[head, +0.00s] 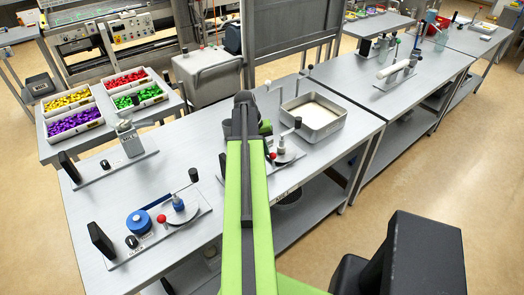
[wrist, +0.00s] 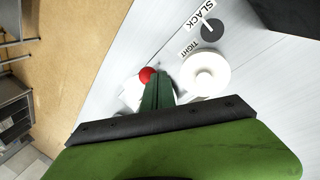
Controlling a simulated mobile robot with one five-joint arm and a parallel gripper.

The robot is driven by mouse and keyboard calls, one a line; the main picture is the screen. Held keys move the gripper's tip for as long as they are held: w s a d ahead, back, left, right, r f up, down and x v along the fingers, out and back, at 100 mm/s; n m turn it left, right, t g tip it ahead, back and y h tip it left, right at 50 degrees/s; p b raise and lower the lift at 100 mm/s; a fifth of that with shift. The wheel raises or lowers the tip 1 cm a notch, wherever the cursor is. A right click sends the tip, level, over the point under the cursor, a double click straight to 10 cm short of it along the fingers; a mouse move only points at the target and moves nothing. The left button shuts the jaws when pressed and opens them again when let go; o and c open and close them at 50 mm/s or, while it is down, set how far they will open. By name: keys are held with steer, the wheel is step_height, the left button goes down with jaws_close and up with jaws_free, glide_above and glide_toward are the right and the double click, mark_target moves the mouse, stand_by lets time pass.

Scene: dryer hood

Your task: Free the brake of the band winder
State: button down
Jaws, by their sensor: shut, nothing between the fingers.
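Two similar winder devices stand on the bench, and I cannot tell from their labels which one is the band winder. The near one (head: 178,212) has a blue reel (head: 139,222), a grey disc and a red ball knob (head: 161,218). The far one (head: 284,153), partly behind my arm, also has a red ball (head: 272,156). In the wrist view a red ball (wrist: 147,74) shows just beyond my gripper (wrist: 156,80), beside a white reel (wrist: 206,73) and a dark dial (wrist: 212,30) marked SLACK and TIGHT. My gripper is shut and empty; contact with the ball is unclear.
A metal tray (head: 316,120) lies behind the far device. Bins of coloured pieces (head: 73,124) stand on a side table at left. Black upright plates (head: 101,240) stand at the bench's left edge. A second bench (head: 430,75) continues to the right.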

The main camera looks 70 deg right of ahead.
steer(key=shift+r+p, duration=0.75)
steer(key=shift+p, duration=0.1)
steer(key=d+r+p, duration=0.3)
steer(key=r+p, duration=0.6)
steer(key=shift+r, duration=0.3)
